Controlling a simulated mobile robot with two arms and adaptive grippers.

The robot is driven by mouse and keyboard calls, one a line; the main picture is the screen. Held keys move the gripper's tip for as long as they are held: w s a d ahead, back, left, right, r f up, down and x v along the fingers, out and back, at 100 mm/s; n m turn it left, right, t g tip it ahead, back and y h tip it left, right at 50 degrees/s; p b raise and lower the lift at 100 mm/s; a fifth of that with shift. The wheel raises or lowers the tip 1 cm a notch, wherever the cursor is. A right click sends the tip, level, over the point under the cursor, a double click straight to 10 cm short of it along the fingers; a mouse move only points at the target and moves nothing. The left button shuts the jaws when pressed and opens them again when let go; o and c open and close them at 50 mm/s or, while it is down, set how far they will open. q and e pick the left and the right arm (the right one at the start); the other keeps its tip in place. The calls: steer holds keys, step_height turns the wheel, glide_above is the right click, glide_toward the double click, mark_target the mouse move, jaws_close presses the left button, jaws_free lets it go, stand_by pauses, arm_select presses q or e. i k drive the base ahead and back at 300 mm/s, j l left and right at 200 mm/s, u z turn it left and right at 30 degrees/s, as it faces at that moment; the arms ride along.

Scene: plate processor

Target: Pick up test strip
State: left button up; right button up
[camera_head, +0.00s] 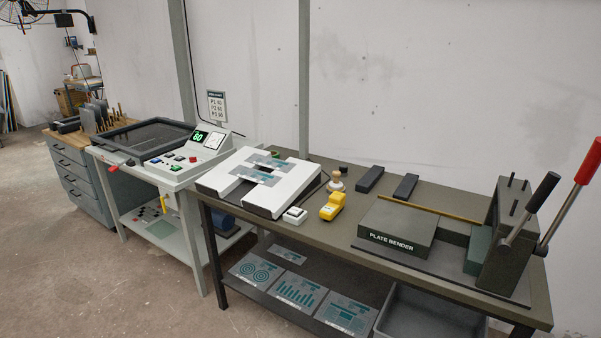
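Neither of my grippers shows in the head view. No item is clearly marked as the test strip. Small grey-and-teal printed pieces (258,176) lie on the white raised stand (226,176) on the middle table. They are too small to tell apart or read. Larger teal-printed plates (299,291) lie flat on the shelf under this table.
The dark table (330,238) also holds a yellow device (332,206), a small white device (295,215), two dark bars (369,179) and the plate bender (396,229) with upright levers. A control panel (187,153) and dark-framed unit (145,138) stand left. Open floor lies front left.

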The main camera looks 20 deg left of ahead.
mark_target(264, 178)
steer(key=i+j+z, duration=0.2)
steer(key=j, duration=0.15)
steer(key=i+j+z, duration=0.2)
steer(key=j, duration=0.2)
steer(key=j+z, duration=0.15)
steer(key=j, duration=0.25)
steer(key=i+j+z, duration=0.2)
steer(key=j, duration=0.25)
steer(key=j+z, duration=0.2)
steer(key=j, duration=0.2)
